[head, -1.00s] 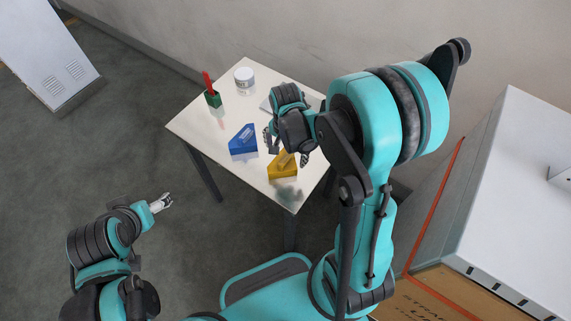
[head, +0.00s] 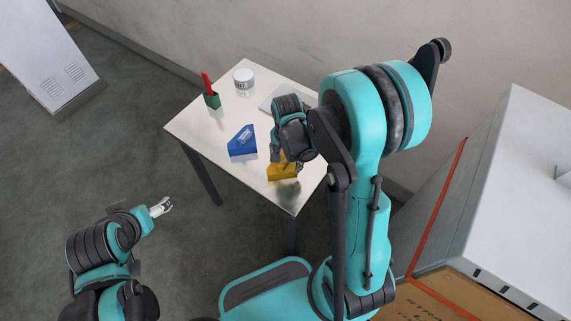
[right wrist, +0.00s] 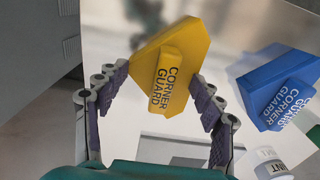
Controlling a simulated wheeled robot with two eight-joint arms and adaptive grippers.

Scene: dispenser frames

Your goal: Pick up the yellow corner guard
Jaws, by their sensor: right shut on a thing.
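The yellow corner guard (head: 280,173) is near the front right of the white table; its upper part is hidden by my right gripper (head: 285,159). In the right wrist view the yellow corner guard (right wrist: 188,50) shows its raised, labelled grip between the two fingers of my right gripper (right wrist: 161,74), which is shut on it. I cannot tell whether the guard is clear of the tabletop. My left gripper (head: 162,207) is away from the table at the lower left, over the floor, with nothing seen in it; its finger opening is too small to judge.
A blue corner guard (head: 242,142) lies on the table (head: 195,128) left of the yellow one. A green holder with a red item (head: 212,99), a white jar (head: 244,77) and a flat grey item (head: 272,101) are farther back. A wall stands behind the table.

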